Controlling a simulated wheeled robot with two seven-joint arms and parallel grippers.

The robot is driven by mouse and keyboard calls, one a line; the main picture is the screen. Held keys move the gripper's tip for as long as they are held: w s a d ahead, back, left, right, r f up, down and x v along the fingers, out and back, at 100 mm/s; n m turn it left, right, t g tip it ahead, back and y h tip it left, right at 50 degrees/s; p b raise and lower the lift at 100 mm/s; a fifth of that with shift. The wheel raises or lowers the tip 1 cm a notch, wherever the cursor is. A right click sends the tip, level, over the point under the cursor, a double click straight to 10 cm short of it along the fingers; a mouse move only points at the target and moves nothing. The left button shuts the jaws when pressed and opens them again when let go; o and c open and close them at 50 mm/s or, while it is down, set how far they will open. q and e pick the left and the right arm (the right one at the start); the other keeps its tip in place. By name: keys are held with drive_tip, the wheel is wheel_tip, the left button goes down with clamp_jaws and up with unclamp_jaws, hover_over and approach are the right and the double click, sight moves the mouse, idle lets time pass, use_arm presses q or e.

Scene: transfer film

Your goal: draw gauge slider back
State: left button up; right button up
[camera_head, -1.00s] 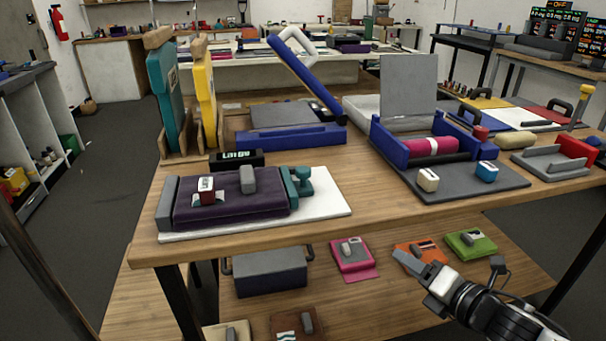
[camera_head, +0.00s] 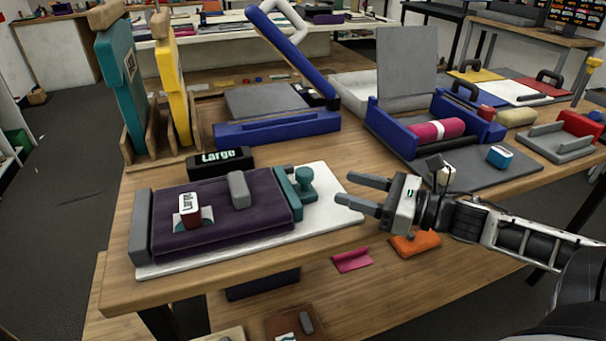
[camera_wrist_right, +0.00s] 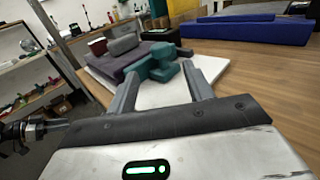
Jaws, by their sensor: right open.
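The teal gauge slider (camera_head: 304,184) has a round knob and a bar (camera_head: 286,191) along the right end of a folded purple cloth (camera_head: 222,222). It stands on a white board (camera_head: 333,196) at the table's front left. My right gripper (camera_head: 359,192) is open and empty, just right of the knob and apart from it, fingers pointing left. In the right wrist view the teal slider (camera_wrist_right: 163,64) shows ahead between the two open fingers (camera_wrist_right: 163,92).
A grey block (camera_head: 239,189) and a red-and-white block (camera_head: 188,209) lie on the cloth. A black "Large" sign (camera_head: 220,161) and blue press (camera_head: 278,132) stand behind. A grey block (camera_head: 141,228) closes the board's left end.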

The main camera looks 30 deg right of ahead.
sight(304, 171)
drive_tip(key=b+x, duration=0.1)
drive_tip(key=x, duration=0.9)
drive_tip(key=shift+w, duration=0.2)
